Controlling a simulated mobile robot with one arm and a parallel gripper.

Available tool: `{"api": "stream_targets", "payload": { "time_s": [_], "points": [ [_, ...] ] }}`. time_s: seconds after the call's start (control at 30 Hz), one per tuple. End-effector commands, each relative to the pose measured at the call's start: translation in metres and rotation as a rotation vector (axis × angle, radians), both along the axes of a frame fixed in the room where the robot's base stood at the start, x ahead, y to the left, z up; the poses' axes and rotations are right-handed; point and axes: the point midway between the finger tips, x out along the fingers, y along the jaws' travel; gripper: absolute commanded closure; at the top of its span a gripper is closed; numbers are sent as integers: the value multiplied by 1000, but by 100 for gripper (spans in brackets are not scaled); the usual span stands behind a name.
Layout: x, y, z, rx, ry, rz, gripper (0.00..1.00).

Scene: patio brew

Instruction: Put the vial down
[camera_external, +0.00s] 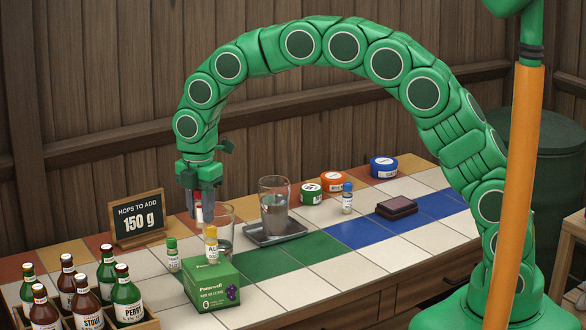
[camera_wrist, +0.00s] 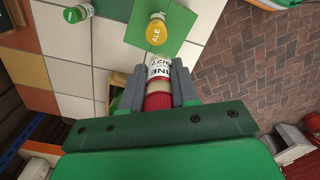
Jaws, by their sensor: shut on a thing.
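My gripper (camera_external: 199,210) is shut on a red-capped vial with a white label (camera_wrist: 159,68). In the wrist view the vial lies between the two fingers (camera_wrist: 156,82), its red cap towards the palm. A yellow-capped ALE vial (camera_external: 211,246) stands on the green box (camera_external: 213,285), also seen in the wrist view (camera_wrist: 156,30). A green-capped vial (camera_external: 173,256) stands on the counter left of the box. A blue-capped vial (camera_external: 347,199) stands further right.
A clear glass (camera_external: 221,237) stands close by the gripper. A fuller glass (camera_external: 273,205) stands on a metal tray (camera_external: 296,229). A sign (camera_external: 139,218), a bottle crate (camera_external: 148,322), round tins (camera_external: 383,167) and a dark block (camera_external: 396,208) surround free tiles (camera_external: 375,236).

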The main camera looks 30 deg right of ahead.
Motion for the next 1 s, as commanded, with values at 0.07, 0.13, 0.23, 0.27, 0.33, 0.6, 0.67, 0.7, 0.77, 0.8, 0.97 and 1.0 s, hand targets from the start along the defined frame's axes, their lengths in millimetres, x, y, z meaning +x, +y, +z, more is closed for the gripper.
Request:
{"api": "stream_targets", "payload": {
  "time_s": [0.07,0.13,0.23,0.27,0.33,0.6,0.67,0.7,0.77,0.8,0.97,1.0],
  "points": [
    [0,0,-16,0,0,0,100],
    [0,0,-30,0,1,0,100],
    [0,0,-46,0,-1,0,100],
    [0,0,-50,0,-1,0,100],
    [0,0,-57,0,-1,-1,100],
    [0,0,-73,0,1,-1,100],
    [0,0,-80,0,0,-1,100],
    [0,0,-85,0,-1,-1,100],
    [1,0,-93,0,-1,-1,100],
    [0,0,-98,0,-1,-1,100],
    [1,0,-102,2,-2,-1,100],
    [1,0,-101,2,-2,-1,100]
  ]
}}
